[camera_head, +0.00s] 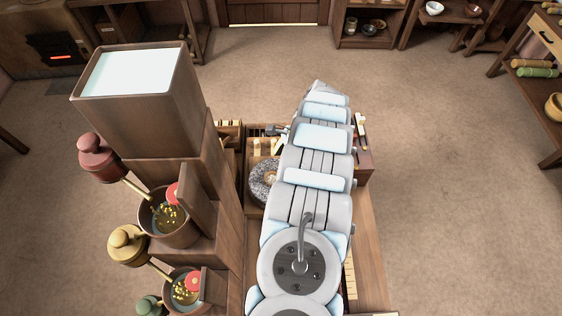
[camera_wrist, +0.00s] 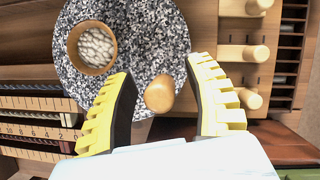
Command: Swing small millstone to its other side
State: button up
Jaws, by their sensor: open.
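The small millstone (camera_wrist: 138,42) is a speckled grey disc, seen from above in the wrist view. A round wooden cup (camera_wrist: 93,47) full of pale grains sits at its upper left. A rounded wooden knob (camera_wrist: 160,93) stands at the stone's lower right part. My gripper (camera_wrist: 162,70) is open, its yellow ribbed fingers on either side of the knob, with a visible gap to each. I cannot tell how high the fingers are. In the head view, part of the millstone (camera_head: 262,186) shows left of my arm, which hides the rest and my gripper.
Several wooden pegs (camera_wrist: 243,54) stand right of the stone. A numbered scale (camera_wrist: 38,128) runs at the left. In the head view, a tall wooden tower (camera_head: 150,110) with buckets and coloured knobs stands close on the left. Open floor (camera_head: 440,160) lies right of the bench.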

jog(key=shift+s+a+f, duration=0.1)
jog(key=shift+f, duration=0.3)
grip_shut()
